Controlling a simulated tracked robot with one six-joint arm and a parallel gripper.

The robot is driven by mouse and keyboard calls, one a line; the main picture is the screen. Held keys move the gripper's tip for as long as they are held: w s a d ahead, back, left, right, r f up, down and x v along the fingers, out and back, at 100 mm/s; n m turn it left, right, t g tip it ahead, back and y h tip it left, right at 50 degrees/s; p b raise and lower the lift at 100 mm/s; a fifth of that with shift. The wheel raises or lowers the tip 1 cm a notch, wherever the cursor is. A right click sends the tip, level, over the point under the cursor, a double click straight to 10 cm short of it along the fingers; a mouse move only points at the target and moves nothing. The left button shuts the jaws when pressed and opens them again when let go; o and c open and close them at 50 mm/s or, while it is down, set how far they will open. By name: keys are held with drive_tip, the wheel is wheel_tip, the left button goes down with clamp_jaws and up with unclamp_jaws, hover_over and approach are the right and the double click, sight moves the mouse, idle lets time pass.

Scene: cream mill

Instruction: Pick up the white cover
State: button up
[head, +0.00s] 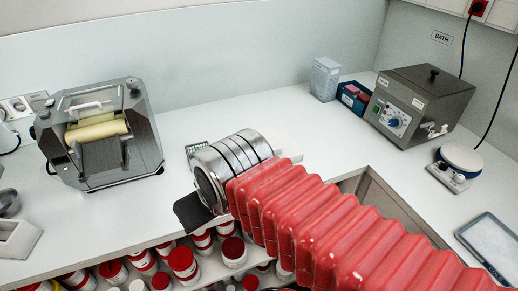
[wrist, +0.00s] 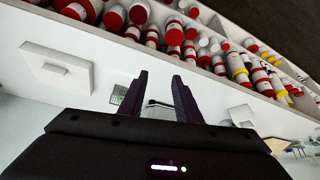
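A flat white square plate with a small raised block on top, which looks like the white cover (wrist: 45,68), lies on the bench at the left of the wrist view. In the head view, a pale flat piece behind my arm (head: 288,142) may be the same plate, mostly hidden by the arm. My gripper (wrist: 162,82) has its two dark fingers apart with nothing held between them. It is off to the side of the plate and not touching it. In the head view only a dark part of my gripper (head: 192,212) shows, above the bench's front edge.
A roller mill (head: 100,135) stands at left. A bath unit (head: 418,105), a blue bin (head: 352,98) and a round white-topped device (head: 460,160) stand at right. Red-lidded jars (head: 183,262) fill the shelf below the front edge. The bench's back middle is clear.

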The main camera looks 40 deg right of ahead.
drive_tip(key=w+d+r+m+g, duration=0.2)
drive_tip(key=w+d+r+m, duration=0.3)
drive_tip(key=w+d+m, duration=0.25)
drive_tip(key=w+d+m+g, duration=0.1)
drive_tip(key=w+d+m, duration=0.2)
drive_tip(key=d, duration=0.5)
drive_tip(key=w+d+f+m+g+y, duration=0.1)
drive_tip(key=w+d+m, duration=0.2)
drive_tip(key=d+m, duration=0.3)
drive_tip(key=w+d+f+m+g, duration=0.1)
drive_tip(key=w+d+m, duration=0.2)
drive_tip(key=d, duration=0.9)
drive_tip(key=shift+m, duration=0.85)
drive_tip(key=shift+f, duration=0.1)
drive_tip(key=f, duration=0.5)
drive_tip(key=a+f, duration=0.1)
drive_tip(key=f, duration=0.2)
drive_tip(key=shift+w+f, duration=0.15)
drive_tip(key=shift+f, duration=0.05)
